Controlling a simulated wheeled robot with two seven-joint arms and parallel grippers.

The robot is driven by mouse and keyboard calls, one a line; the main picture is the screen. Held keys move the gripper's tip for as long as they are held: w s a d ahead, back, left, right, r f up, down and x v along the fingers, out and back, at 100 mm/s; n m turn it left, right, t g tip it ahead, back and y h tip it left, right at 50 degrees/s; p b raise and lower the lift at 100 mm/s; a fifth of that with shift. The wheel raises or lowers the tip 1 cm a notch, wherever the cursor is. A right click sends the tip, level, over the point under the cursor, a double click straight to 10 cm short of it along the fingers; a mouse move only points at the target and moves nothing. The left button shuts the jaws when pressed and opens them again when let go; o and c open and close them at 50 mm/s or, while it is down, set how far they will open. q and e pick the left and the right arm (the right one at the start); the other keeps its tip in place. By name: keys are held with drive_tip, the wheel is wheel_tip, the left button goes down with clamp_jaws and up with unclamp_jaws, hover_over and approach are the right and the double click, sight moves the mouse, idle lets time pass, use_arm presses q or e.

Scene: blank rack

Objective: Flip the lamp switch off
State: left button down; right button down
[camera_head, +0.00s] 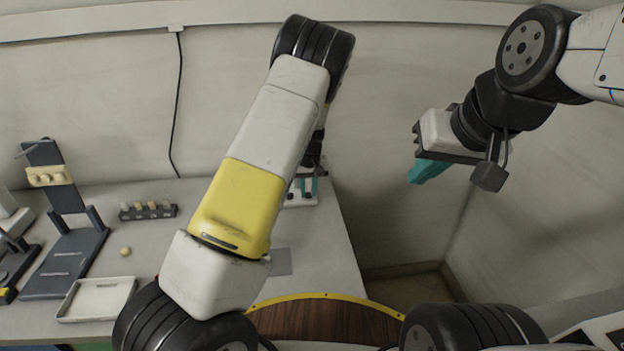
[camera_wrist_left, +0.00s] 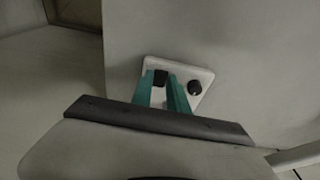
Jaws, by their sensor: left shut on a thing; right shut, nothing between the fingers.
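A white switch plate (camera_wrist_left: 205,76) lies on the table, with a black switch (camera_wrist_left: 161,76) and a round black knob (camera_wrist_left: 194,87) to its right. In the head view, the plate (camera_head: 297,200) is partly hidden behind my left arm. My left gripper (camera_wrist_left: 163,92) is over the plate, its teal fingers either side of the black switch and shut on it. It also shows in the head view (camera_head: 308,187). The switch's on or off position cannot be told. My right gripper (camera_head: 424,172) is shut and empty, raised at the right, away from the table. No lamp is clearly seen.
On the left of the table stand a dark stand (camera_head: 65,245) with a yellowish block, a white tray (camera_head: 72,306), a dark rack (camera_head: 126,214) with small pieces, and a small round piece (camera_head: 125,251). A grey flat square (camera_head: 281,262) lies nearer the front right.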

use_arm(q)
drive_tip(key=c, duration=1.3)
unclamp_jaws()
drive_tip(key=r, duration=0.2)
drive_tip(key=s+r, duration=0.1)
drive_tip(key=r, duration=0.4)
drive_tip(key=shift+s+d+r, duration=0.15)
drive_tip(key=shift+s+r, duration=0.05)
drive_tip(key=shift+r, duration=0.15)
